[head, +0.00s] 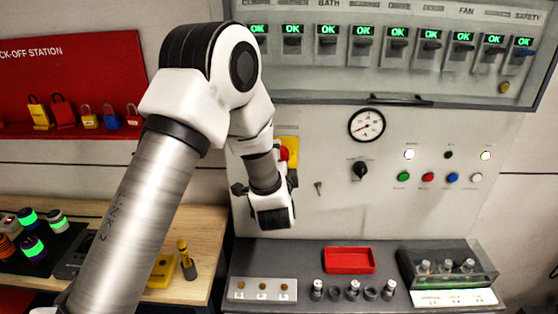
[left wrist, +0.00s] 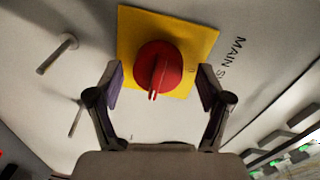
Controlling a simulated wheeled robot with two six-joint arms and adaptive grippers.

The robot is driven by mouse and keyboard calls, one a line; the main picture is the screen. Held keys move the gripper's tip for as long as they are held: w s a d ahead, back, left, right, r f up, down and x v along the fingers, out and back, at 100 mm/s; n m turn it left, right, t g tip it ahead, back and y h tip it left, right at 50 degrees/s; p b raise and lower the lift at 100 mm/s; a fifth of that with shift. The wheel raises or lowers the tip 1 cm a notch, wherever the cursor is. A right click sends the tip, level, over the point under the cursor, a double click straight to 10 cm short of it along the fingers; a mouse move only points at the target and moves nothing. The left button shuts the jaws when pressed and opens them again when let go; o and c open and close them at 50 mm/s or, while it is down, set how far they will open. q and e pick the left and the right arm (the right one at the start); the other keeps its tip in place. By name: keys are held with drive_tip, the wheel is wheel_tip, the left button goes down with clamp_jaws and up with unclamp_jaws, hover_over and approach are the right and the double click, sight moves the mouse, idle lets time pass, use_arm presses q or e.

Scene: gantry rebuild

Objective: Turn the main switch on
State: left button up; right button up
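The main switch is a red rotary knob (left wrist: 160,68) on a yellow square plate (left wrist: 190,30), with black lettering beside it in the left wrist view. In the head view the yellow plate (head: 290,146) shows only in part behind my left arm. My left gripper (left wrist: 160,88) is open, with one finger on each side of the knob and gaps between the pads and the knob. In the head view my left gripper (head: 268,190) is seen from behind, in front of the panel. My right gripper is not in view.
A black selector knob (head: 360,170), a gauge (head: 367,125) and coloured buttons (head: 428,177) are on the panel to the right. A glazed cabinet (head: 400,88) of breakers reading OK is above. Below, a grey shelf (head: 320,255) holds a red tray (head: 349,260).

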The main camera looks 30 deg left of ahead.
use_arm(q)
drive_tip(key=shift+d, duration=0.1)
drive_tip(key=v, duration=1.2)
drive_tip(key=shift+a, duration=0.25)
drive_tip(key=shift+d, duration=0.1)
